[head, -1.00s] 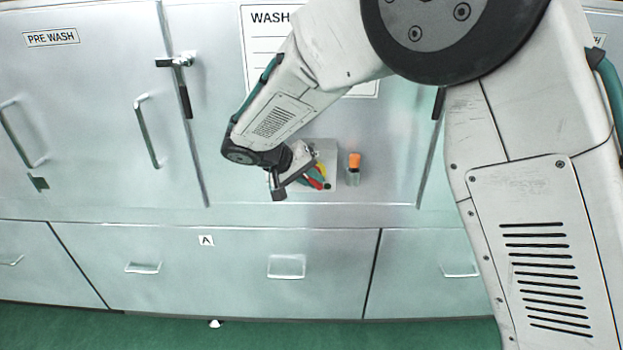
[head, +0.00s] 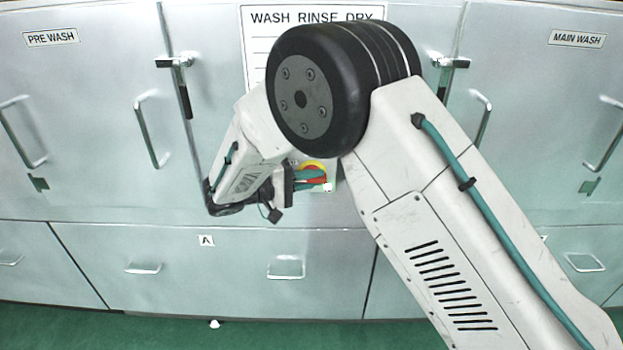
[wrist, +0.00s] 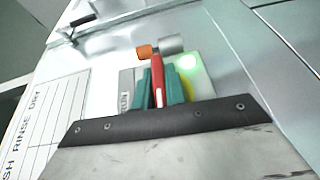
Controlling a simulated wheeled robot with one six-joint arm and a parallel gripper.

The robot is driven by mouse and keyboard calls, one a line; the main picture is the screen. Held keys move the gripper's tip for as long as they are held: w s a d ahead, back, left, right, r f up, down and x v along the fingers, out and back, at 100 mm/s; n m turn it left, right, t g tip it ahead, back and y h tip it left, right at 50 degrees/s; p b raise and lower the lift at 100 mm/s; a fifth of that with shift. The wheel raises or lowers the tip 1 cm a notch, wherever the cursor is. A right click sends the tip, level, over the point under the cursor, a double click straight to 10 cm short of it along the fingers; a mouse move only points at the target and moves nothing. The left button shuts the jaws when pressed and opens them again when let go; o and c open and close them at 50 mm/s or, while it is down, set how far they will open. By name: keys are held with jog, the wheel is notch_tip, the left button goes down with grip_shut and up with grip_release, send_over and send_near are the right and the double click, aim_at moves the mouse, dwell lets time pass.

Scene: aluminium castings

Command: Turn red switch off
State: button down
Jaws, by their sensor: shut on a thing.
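The red switch (head: 317,180) is on a small panel with a yellow backing (head: 313,165) on the steel machine front. In the wrist view, its red handle (wrist: 157,82) stands between the teal fingers of my gripper (wrist: 160,86). My gripper, also in the head view (head: 310,181), reaches the panel from the left and is shut on the switch handle. The fingers and wrist cover part of the switch. A green lamp (wrist: 187,62) on the panel glows and shows as a bright spot in the head view (head: 327,187).
An orange-topped part (wrist: 144,52) and a grey cylinder (wrist: 171,43) stand close to the fingers in the wrist view. Door handles (head: 147,131) and latches (head: 178,62) stick out to the sides. A drawer handle (head: 286,267) is below.

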jog(key=shift+h, duration=0.4)
jog(key=c, duration=1.4)
grip_release()
jog(key=shift+c, duration=0.2)
jog(key=v, duration=0.8)
jog(key=shift+d, duration=0.1)
